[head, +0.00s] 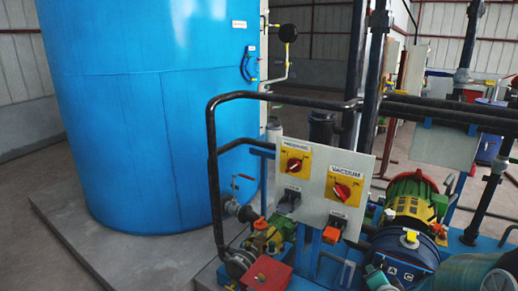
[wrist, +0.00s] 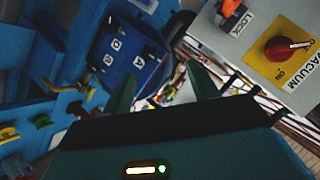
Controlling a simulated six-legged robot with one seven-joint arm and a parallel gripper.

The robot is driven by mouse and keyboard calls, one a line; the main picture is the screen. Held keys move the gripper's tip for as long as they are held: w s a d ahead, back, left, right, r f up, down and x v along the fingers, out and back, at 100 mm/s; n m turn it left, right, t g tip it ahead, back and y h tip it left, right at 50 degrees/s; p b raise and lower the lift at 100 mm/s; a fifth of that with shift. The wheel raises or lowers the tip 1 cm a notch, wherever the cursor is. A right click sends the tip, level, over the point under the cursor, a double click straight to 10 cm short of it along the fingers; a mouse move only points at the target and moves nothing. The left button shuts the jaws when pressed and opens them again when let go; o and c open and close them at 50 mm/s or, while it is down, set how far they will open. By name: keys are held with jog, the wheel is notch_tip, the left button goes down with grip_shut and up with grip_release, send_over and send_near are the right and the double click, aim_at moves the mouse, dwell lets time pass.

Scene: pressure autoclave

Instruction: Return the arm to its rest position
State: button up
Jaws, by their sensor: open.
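My gripper (wrist: 164,88) shows in the wrist view, with its two dark green fingers spread apart and nothing held between them. Behind the fingers are a blue block with white lettered labels (wrist: 127,57) and some coloured parts. The panel with the red VACUUM switch (wrist: 285,47) is at the upper right of the wrist view, apart from the fingers. The control panel (head: 324,190) there carries a red PRESSURIZE-side knob (head: 294,165) and a red VACUUM knob (head: 342,192) on yellow plates.
A large blue tank (head: 150,110) stands at the left on a concrete plinth (head: 85,240). A black bent rail (head: 212,165) and black pipes (head: 440,112) surround the panel. A green and yellow motor (head: 415,200) sits to its right. Floor at far left is clear.

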jog(key=s+a+r+n+g+y, duration=0.1)
jog(key=s+a+r+n+g, duration=0.2)
jog(key=s+a+r+n, duration=0.5)
jog(key=s+a+r+n+g+y, duration=0.2)
jog(key=s+a+r+n, duration=0.3)
jog(key=s+a+r, duration=0.2)
jog(key=s+a, duration=0.2)
jog(key=s, duration=0.2)
jog(key=shift+s+a+r+g+y, duration=0.2)
jog(key=shift+s+r+g+y, duration=0.1)
jog(key=shift+s+r+g, duration=0.1)
